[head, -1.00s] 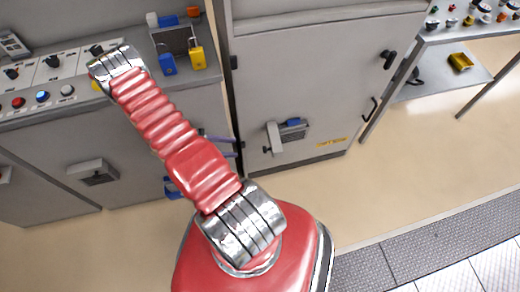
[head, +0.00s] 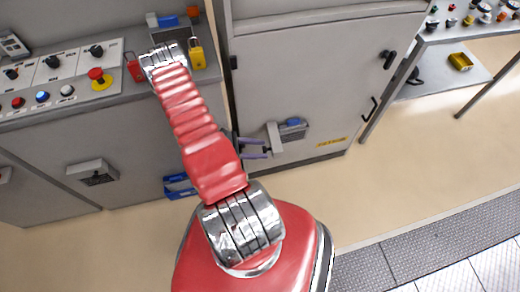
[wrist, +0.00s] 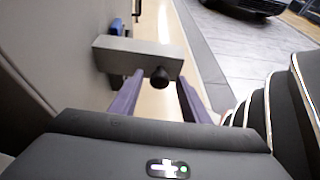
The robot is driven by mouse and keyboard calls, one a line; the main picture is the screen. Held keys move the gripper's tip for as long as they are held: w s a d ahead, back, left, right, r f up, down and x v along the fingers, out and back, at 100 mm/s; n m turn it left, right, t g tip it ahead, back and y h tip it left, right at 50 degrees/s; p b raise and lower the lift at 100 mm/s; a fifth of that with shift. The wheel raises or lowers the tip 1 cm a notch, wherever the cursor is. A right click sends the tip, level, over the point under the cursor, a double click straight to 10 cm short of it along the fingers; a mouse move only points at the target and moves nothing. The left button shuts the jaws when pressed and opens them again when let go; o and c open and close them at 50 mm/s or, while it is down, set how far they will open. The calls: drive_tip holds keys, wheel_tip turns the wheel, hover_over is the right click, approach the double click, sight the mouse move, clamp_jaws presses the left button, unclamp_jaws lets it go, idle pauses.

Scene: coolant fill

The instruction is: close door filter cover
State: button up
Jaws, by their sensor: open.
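The door filter cover (head: 273,138) is a small grey plate low on the grey cabinet door (head: 315,85). It stands out from the door, swung open, with a dark vent grille (head: 293,132) showing to its right. In the wrist view the cover (wrist: 118,56) is seen nearly edge-on, with a black knob (wrist: 160,77) facing me. My gripper (head: 266,149) has purple fingers and is open at the cover's left side. In the wrist view my gripper (wrist: 160,84) has one finger on each side of the knob. Contact cannot be told.
A blue piece (head: 293,122) sits at the grille's top. A control panel (head: 60,80) with buttons and padlocks is at left, partly behind my arm. A blue bin (head: 180,186) is low on the left cabinet. A side table (head: 440,82) stands right. Floor at right is clear.

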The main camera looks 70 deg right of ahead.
drive_tip(key=shift+s+d+f, duration=0.1)
drive_tip(key=shift+s+d, duration=0.05)
drive_tip(key=shift+s, duration=0.15)
drive_tip(key=shift+c, duration=0.2)
clamp_jaws()
idle(0.3)
